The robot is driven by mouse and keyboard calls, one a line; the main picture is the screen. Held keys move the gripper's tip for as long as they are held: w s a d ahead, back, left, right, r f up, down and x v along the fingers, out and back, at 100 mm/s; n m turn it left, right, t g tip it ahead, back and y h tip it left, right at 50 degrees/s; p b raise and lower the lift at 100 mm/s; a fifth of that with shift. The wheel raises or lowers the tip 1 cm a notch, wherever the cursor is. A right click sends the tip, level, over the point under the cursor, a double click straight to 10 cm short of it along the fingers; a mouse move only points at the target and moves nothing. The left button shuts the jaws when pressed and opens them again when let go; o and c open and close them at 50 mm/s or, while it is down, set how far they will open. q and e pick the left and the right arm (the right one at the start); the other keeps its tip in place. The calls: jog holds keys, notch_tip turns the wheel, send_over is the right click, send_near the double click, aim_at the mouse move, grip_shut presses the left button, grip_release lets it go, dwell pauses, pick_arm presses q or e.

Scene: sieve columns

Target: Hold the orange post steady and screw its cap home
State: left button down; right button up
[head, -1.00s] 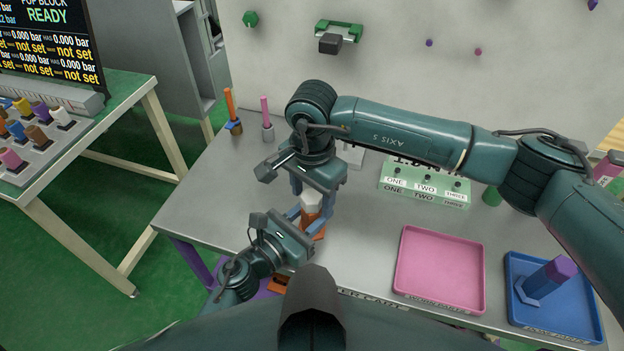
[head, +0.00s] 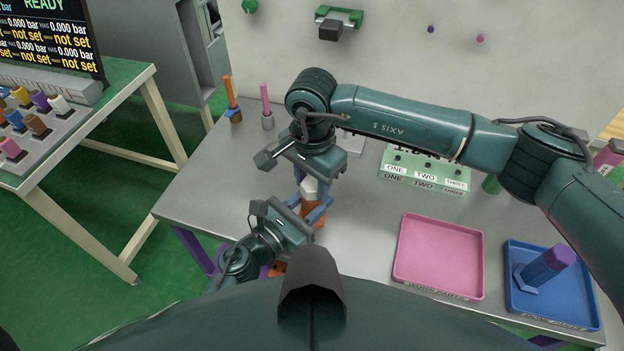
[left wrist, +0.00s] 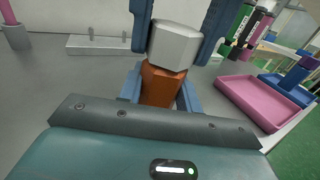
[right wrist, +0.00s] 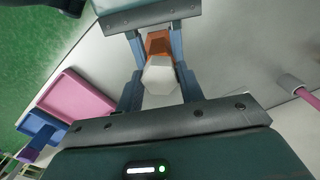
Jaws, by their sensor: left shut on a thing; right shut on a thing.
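The orange post (head: 313,209) stands on the grey bench in the head view, with a pale grey hexagonal cap (head: 309,186) at its top. My left gripper (head: 314,213) is shut on the post from the near side; its blue fingers flank the post in the left wrist view (left wrist: 160,88). My right gripper (head: 308,182) comes from above and is shut on the cap (right wrist: 160,76), one finger on each side in the right wrist view. The joint between cap and post is partly hidden, so I cannot tell how tightly the cap sits.
A pink tray (head: 440,292) lies empty at right. Beside it a blue tray (head: 520,318) holds a blue post with a purple cap (head: 545,268). A green labelled block (head: 424,170) stands behind. Thin orange (head: 231,93) and pink (head: 265,98) rods stand at the back left.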

jog(key=m, duration=0.4)
jog(key=shift+m, duration=0.3)
jog(key=m, duration=0.6)
jog(key=shift+m, duration=0.3)
jog(key=m, duration=0.9)
jog(key=shift+f, duration=0.1)
jog(key=o, duration=1.2)
jog(key=shift+c, duration=0.2)
notch_tip(320, 180, up, 12)
